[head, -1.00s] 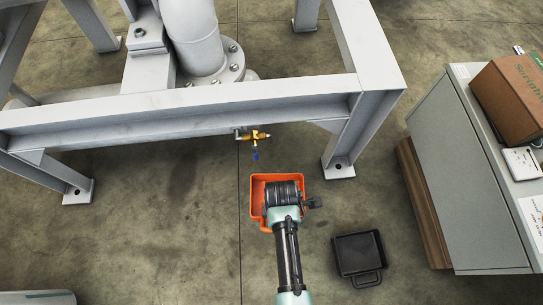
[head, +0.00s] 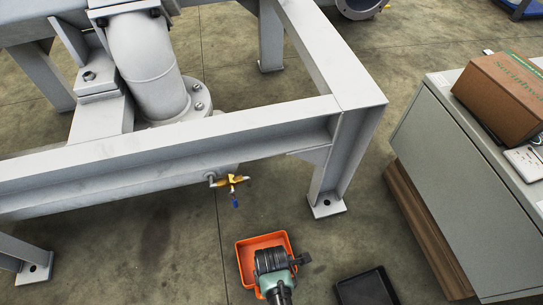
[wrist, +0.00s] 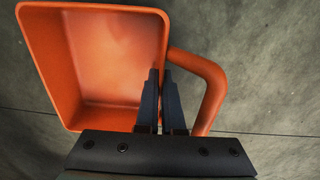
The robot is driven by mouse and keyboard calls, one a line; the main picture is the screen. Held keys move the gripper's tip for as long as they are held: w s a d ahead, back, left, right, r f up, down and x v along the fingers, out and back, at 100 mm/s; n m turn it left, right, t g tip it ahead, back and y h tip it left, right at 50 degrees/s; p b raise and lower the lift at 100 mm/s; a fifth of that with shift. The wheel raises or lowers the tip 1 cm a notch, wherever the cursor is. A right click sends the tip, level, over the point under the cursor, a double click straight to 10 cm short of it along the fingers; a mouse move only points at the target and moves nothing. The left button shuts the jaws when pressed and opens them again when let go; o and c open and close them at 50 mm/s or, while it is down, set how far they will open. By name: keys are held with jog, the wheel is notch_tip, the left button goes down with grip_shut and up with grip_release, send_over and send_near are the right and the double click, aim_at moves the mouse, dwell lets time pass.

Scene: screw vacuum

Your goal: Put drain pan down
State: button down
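The orange drain pan (head: 243,262) is below the brass valve (head: 232,182) in the head view, in front of the grey frame. In the wrist view the drain pan (wrist: 85,70) is empty, with its loop handle (wrist: 215,88) on the right. My gripper (wrist: 161,75) has its two fingers close together at the pan's right wall, one on the inside and one between wall and handle. They look shut on this wall. In the head view my gripper (head: 275,262) covers part of the pan. I cannot tell whether the pan touches the floor.
A black tray (head: 365,288) lies on the floor at right. A grey cabinet (head: 450,165) on a wooden base stands at the right, with a cardboard box (head: 505,92) on top. The grey steel frame (head: 345,140) is behind the pan. Bare floor (head: 150,245) lies left of the pan.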

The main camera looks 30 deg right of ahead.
jog(key=shift+f, duration=0.3)
jog(key=shift+f, duration=0.15)
jog(key=c, duration=1)
grip_release()
jog(key=shift+c, duration=0.2)
notch_tip(320, 180, up, 12)
jog(key=p, duration=0.9)
jog(key=shift+r, duration=0.2)
